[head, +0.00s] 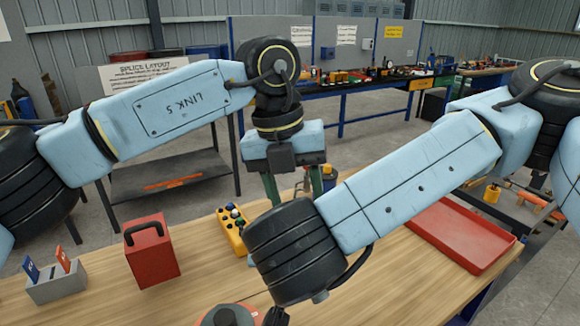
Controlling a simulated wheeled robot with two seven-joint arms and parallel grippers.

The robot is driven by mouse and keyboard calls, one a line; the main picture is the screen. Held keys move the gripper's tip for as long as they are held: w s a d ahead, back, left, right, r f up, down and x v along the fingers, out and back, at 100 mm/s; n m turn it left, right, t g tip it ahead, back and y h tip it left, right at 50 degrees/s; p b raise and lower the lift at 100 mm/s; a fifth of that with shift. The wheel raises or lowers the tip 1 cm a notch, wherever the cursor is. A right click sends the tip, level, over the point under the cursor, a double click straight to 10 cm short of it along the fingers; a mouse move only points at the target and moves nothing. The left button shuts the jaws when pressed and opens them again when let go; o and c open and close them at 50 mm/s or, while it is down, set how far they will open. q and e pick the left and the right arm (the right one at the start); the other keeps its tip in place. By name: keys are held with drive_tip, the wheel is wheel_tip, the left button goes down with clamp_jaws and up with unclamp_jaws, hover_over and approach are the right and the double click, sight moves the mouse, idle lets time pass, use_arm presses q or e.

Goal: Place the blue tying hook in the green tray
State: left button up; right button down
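I cannot make out a blue tying hook or a green tray in the head view. My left gripper (294,188) hangs pointing down over the back of the wooden table. Its two dark green fingers stand apart, and their tips are hidden behind my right arm's black wrist joint. Whether anything is between the tips is hidden.
On the wooden table (200,285) are a red box (152,255) with a black handle, a grey card holder (57,288), a yellow block (229,234) with dark round pieces, and a red tray (462,240) at right. A red-and-grey round object (226,316) is cut off at the front edge.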

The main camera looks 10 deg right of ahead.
use_arm(q)
drive_tip(key=f, duration=0.3)
drive_tip(key=d+f, duration=0.1)
drive_tip(key=f, duration=0.2)
drive_tip(key=shift+s+d+f, duration=0.1)
drive_tip(key=shift+s+d, duration=0.05)
drive_tip(key=shift+d, duration=0.1)
clamp_jaws()
use_arm(e)
drive_tip(key=shift+a, duration=0.1)
use_arm(q)
drive_tip(key=shift+s+d, duration=0.1)
use_arm(e)
drive_tip(key=c, duration=1.2)
unclamp_jaws()
drive_tip(key=shift+c, duration=0.2)
drive_tip(key=shift+o, duration=0.7)
drive_tip(key=shift+r, duration=0.1)
